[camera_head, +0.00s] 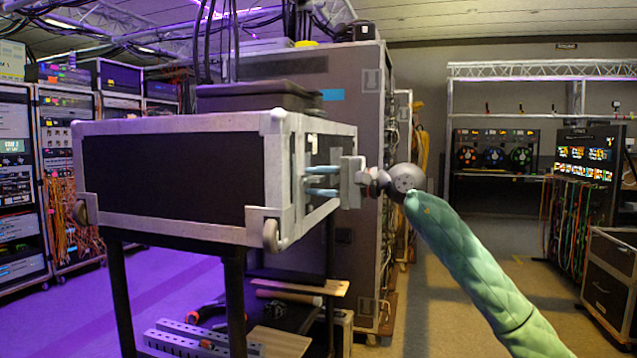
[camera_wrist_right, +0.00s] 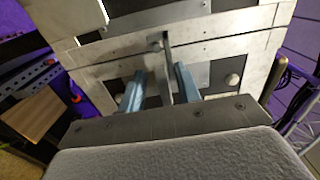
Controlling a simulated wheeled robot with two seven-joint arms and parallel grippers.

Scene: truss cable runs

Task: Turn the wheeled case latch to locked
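The wheeled case (camera_head: 170,175) is dark with silver metal edges and small caster wheels at its lower corners. It rests on a dark stand in the left half of the head view. My right gripper (camera_head: 307,181) reaches its right-hand face with two blue fingers. In the right wrist view, the fingers (camera_wrist_right: 160,85) are apart. A thin metal latch lever (camera_wrist_right: 166,72) stands between them, closer to the right-hand finger; I cannot tell whether that finger touches it. Round knobs, one of them (camera_wrist_right: 232,79), sit on the plate either side. My left gripper is not in view.
A black box (camera_head: 258,97) lies on top of the case. A tall grey cabinet (camera_head: 345,150) stands close behind. Below are a wooden board (camera_head: 280,342) and a grey perforated rail (camera_head: 185,340). Open floor (camera_head: 450,300) lies to the right.

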